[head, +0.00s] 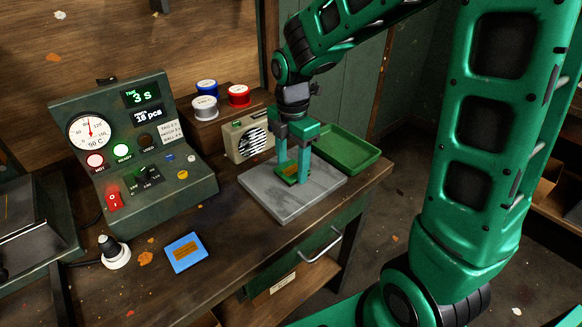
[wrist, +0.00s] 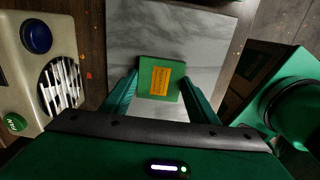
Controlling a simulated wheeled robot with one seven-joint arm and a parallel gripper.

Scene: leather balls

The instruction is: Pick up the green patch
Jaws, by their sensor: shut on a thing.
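The green patch (head: 288,170) is a small flat green square with an orange label. It is over the grey marble slab (head: 268,190), between the fingers of my gripper (head: 292,178). In the wrist view the patch (wrist: 160,80) shows between the two fingertips (wrist: 158,88), with its label facing the camera. My gripper is shut on the patch. I cannot tell whether the patch touches the slab or is slightly above it.
A blue patch (head: 186,252) lies on the bench front. A green tray (head: 345,150) is behind the slab at right. The bench between blue patch and slab is clear.

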